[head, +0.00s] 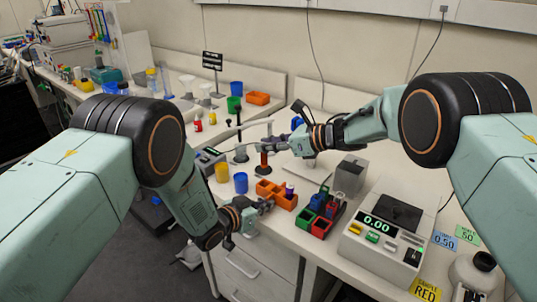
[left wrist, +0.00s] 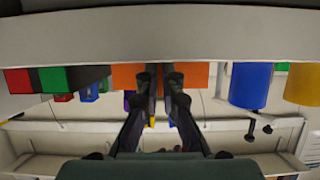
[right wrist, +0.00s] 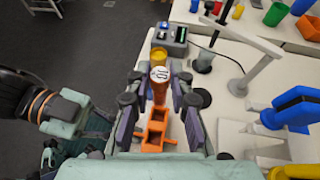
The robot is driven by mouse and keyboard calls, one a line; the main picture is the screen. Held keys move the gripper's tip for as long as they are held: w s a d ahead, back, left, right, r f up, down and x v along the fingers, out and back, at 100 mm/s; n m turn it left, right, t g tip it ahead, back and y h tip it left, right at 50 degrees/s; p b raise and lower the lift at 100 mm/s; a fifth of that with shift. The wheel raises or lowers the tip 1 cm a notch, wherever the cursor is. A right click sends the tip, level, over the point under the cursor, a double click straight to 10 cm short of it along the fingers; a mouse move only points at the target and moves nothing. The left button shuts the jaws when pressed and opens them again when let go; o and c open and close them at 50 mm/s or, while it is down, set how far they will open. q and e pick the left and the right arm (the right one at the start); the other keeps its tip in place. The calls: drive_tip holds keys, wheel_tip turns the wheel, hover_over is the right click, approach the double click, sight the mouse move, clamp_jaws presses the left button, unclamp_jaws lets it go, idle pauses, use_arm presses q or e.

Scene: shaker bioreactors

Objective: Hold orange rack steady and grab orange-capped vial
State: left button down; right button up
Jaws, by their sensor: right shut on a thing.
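The orange rack (head: 278,194) sits near the bench's front edge and holds a purple-capped vial (head: 290,188). It also shows in the left wrist view (left wrist: 126,76). My left gripper (head: 268,206) is at the rack's front side, its fingertips (left wrist: 160,78) close together against it; whether they clamp a wall is unclear. My right gripper (head: 266,146) is shut on an orange-brown vial (head: 264,162), held upright above and behind the rack. In the right wrist view the vial's pale, marked top (right wrist: 160,74) shows between the fingers (right wrist: 159,104), with the rack (right wrist: 155,137) lower in the picture.
Blue (head: 241,182) and yellow (head: 222,172) cups stand left of the rack. A block of coloured bins (head: 320,216) is close on its right, then a grey box (head: 350,174) and the scale (head: 384,232). A stand (right wrist: 250,75) is near my right gripper.

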use_arm(q)
drive_tip(key=c, duration=1.4)
unclamp_jaws()
drive_tip(key=shift+c, duration=0.2)
drive_tip(key=v, duration=1.2)
